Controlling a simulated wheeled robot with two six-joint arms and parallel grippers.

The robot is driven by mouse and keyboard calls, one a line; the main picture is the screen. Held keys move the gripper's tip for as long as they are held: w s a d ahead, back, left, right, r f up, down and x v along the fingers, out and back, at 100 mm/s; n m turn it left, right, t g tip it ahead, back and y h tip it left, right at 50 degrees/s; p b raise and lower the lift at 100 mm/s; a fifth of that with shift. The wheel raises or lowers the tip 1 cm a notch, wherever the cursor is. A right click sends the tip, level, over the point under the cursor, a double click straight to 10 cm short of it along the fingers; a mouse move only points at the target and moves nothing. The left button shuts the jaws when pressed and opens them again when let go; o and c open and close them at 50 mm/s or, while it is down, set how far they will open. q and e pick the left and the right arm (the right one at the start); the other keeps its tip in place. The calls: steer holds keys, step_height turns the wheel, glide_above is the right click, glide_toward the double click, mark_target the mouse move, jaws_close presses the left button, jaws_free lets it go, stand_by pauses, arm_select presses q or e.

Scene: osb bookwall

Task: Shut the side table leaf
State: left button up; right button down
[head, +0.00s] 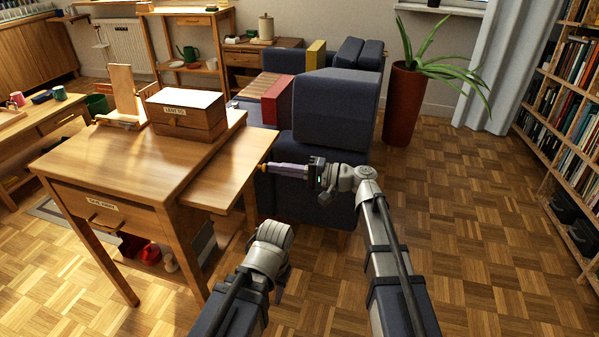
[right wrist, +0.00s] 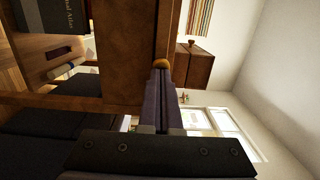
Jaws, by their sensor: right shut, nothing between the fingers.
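The side table (head: 115,165) stands at the left with a wooden top. Its leaf (head: 222,172) sticks out flat from the right side, level with or just below the top. A small round knob (head: 263,167) sits at the leaf's outer edge. My right gripper (head: 270,168) is shut and empty, pointing left, its fingertips at the knob. In the right wrist view the shut fingers (right wrist: 164,82) end at the knob (right wrist: 161,63), beside the leaf's brown wood (right wrist: 128,45); whether they touch is unclear. My left arm's wrist is low in the middle, its fingertips hidden.
A labelled wooden box (head: 187,117) and an upright wooden stand (head: 122,90) are on the table. A dark blue sofa (head: 335,105) stands close behind my right gripper. A potted plant (head: 402,105) and bookshelves (head: 570,120) are further right. The parquet floor on the right is clear.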

mark_target(232, 157)
steer(key=x, duration=0.8)
steer(key=w+x, duration=0.1)
steer(key=x, duration=0.3)
steer(key=shift+w+a, duration=0.1)
steer(key=shift+a, duration=0.2)
arm_select(q)
steer(key=shift+d, duration=0.1)
arm_select(e)
steer(key=shift+w+a, duration=0.1)
steer(key=shift+a, duration=0.35)
